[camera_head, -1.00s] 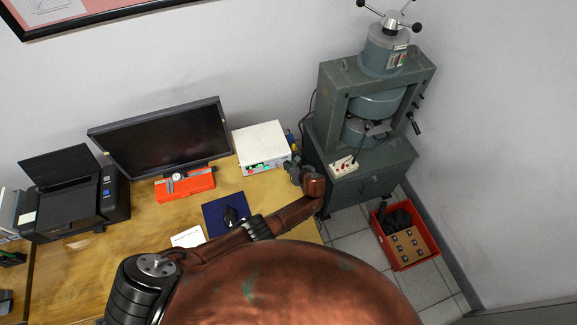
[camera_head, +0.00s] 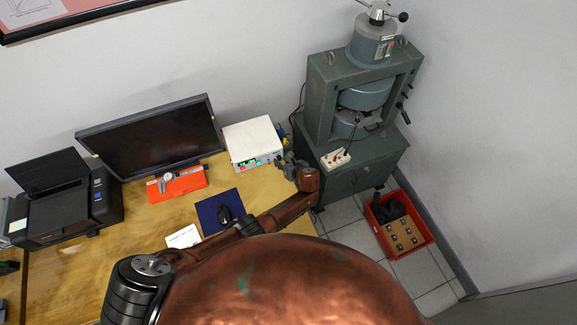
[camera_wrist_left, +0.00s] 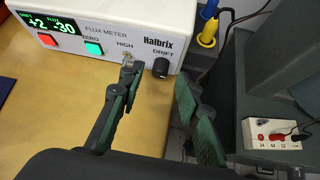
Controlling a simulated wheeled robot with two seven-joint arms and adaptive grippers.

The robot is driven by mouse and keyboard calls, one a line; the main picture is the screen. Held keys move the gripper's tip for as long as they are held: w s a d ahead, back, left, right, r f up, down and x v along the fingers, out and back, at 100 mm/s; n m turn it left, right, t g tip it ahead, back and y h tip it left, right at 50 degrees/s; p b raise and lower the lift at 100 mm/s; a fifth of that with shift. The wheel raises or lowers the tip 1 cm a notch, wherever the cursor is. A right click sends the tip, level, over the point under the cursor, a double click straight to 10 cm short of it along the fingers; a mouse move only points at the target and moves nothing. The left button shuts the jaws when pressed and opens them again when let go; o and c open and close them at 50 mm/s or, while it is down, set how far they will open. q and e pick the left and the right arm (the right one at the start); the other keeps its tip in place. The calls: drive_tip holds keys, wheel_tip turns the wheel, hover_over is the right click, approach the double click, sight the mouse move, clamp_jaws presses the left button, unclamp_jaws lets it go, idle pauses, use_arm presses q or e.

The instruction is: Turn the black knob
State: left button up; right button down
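The black knob (camera_wrist_left: 161,68) is a small round knob labelled DRIFT on the right of the white flux meter's front panel in the left wrist view. The flux meter (camera_head: 250,138) stands at the table's back right in the head view, where the knob is too small to make out. My left gripper (camera_wrist_left: 158,82) is open, its two dark green-padded fingers apart. In the wrist picture the knob shows between the fingertips, with gaps on both sides. I cannot tell how far short of it they are. My right gripper is in neither view.
A red ZERO-side button (camera_wrist_left: 47,40), a green button (camera_wrist_left: 94,48) and a small toggle sit left of the knob. The grey-green magnet machine (camera_head: 350,150) with a white socket box (camera_head: 336,159) stands close at right. A monitor (camera_head: 150,140) and blue mat (camera_head: 220,212) are left.

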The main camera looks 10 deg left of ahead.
use_arm(q)
drive_tip(key=v, duration=1)
drive_tip(key=shift+s, duration=0.3)
drive_tip(key=shift+d+r, duration=0.15)
